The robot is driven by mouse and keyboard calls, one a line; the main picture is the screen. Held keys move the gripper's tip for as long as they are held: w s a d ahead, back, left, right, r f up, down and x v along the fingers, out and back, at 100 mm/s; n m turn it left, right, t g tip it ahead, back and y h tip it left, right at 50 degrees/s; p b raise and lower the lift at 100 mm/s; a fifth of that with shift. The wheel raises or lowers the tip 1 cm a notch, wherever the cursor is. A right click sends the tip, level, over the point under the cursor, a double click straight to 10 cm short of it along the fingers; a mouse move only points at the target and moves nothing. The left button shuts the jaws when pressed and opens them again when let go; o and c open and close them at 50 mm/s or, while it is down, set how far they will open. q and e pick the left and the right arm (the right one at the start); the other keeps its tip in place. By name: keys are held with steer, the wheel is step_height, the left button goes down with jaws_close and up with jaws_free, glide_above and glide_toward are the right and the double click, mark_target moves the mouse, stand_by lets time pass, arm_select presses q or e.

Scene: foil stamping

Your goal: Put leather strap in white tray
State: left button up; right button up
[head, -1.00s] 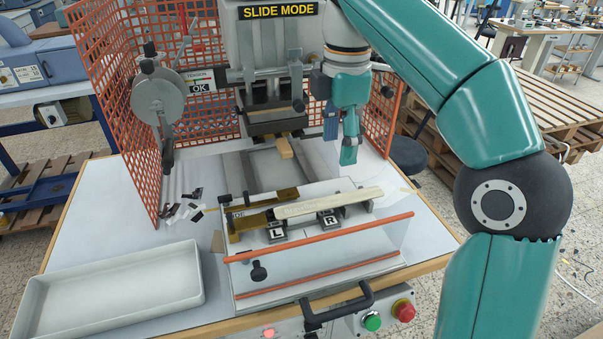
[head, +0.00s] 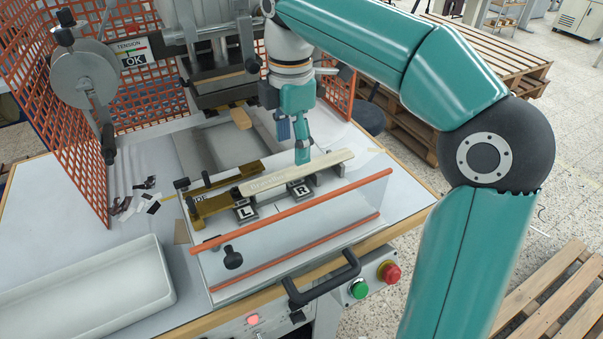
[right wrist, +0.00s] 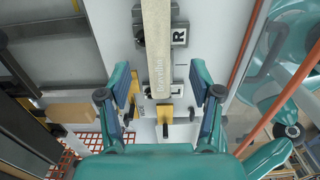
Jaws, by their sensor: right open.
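The leather strap (head: 298,173) is a pale beige strip with stamped lettering. It lies across the jig's small L and R supports. It also shows in the right wrist view (right wrist: 158,45), running down between my fingers. My right gripper (head: 294,142) is open just above and behind the strap in the head view. In the right wrist view my right gripper (right wrist: 160,88) has one finger on each side of the strap, with gaps. The white tray (head: 85,285) is empty at the lower left of the head view. My left gripper is not in view.
A clear guard with orange bars (head: 300,225) stands in front of the jig. A brass stop (head: 215,202) sits at the strap's left end. The press (head: 215,65) is behind, with an orange mesh fence (head: 60,150) at left. Dark scraps (head: 145,195) lie on the table.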

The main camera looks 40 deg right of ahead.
mark_target(291, 173)
steer(key=shift+w+a+f+b, duration=0.1)
steer(key=shift+f+b, duration=0.05)
steer(key=shift+f, duration=1.25)
steer(key=shift+w+f+b, duration=0.1)
steer(key=shift+f+b, duration=0.05)
steer(key=shift+f, duration=1.25)
steer(key=c, duration=1)
